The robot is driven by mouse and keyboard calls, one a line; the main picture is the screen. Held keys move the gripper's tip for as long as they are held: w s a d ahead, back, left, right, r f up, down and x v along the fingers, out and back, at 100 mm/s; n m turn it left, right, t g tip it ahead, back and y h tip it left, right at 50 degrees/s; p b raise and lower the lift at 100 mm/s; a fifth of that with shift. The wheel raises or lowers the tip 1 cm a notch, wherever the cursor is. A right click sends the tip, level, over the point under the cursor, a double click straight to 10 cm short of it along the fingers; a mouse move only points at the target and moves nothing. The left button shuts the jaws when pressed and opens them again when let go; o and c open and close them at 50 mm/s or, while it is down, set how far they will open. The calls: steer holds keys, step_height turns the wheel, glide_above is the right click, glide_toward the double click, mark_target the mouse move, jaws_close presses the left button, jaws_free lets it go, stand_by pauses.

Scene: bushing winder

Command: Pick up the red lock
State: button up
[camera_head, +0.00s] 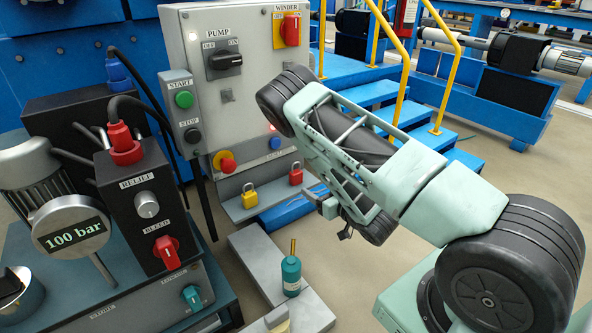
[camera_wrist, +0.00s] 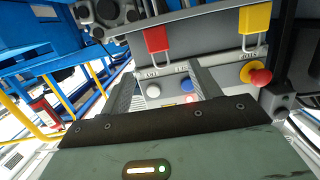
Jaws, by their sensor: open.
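The red lock (camera_head: 296,177) is a small padlock standing on a grey ledge (camera_head: 268,205) of the control panel, right of the yellow lock (camera_head: 250,199). In the wrist view, which is turned over, the red lock (camera_wrist: 157,39) hangs near the top with its grey shackle downward, and the yellow lock (camera_wrist: 255,19) is to its right. My gripper (camera_wrist: 163,78) is open and empty. Its two fingers point toward the panel, with the red lock beyond them, apart from both. In the head view my arm covers much of the gripper, right of the red lock.
A panel (camera_head: 200,60) with knobs and buttons rises behind the ledge. A red emergency knob (camera_head: 228,164) sticks out above the yellow lock. A teal bottle (camera_head: 291,276) stands on a grey block below. Blue stairs with yellow rails (camera_head: 447,75) are behind my arm.

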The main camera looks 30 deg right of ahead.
mark_target(299, 175)
steer(key=w+b, duration=0.1)
steer(key=w, duration=0.1)
steer(key=w+f, duration=0.1)
steer(key=w, duration=0.2)
steer(key=w+b, duration=0.1)
steer(key=w, duration=0.2)
steer(key=shift+w+a+f+b, duration=0.15)
steer(key=shift+w+f+b, duration=0.1)
steer(key=shift+f+b, duration=0.05)
steer(key=w+b, duration=0.1)
steer(key=w, duration=0.1)
steer(key=w+f+b, duration=0.1)
steer(key=w, duration=0.1)
steer(key=shift+w+f+b, duration=0.1)
steer(key=shift+w+b, duration=0.25)
steer(key=shift+b, duration=0.05)
steer(key=shift+w, duration=0.3)
steer(key=c, duration=1.2)
steer(key=shift+s+r, duration=0.1)
steer(key=shift+r, duration=0.15)
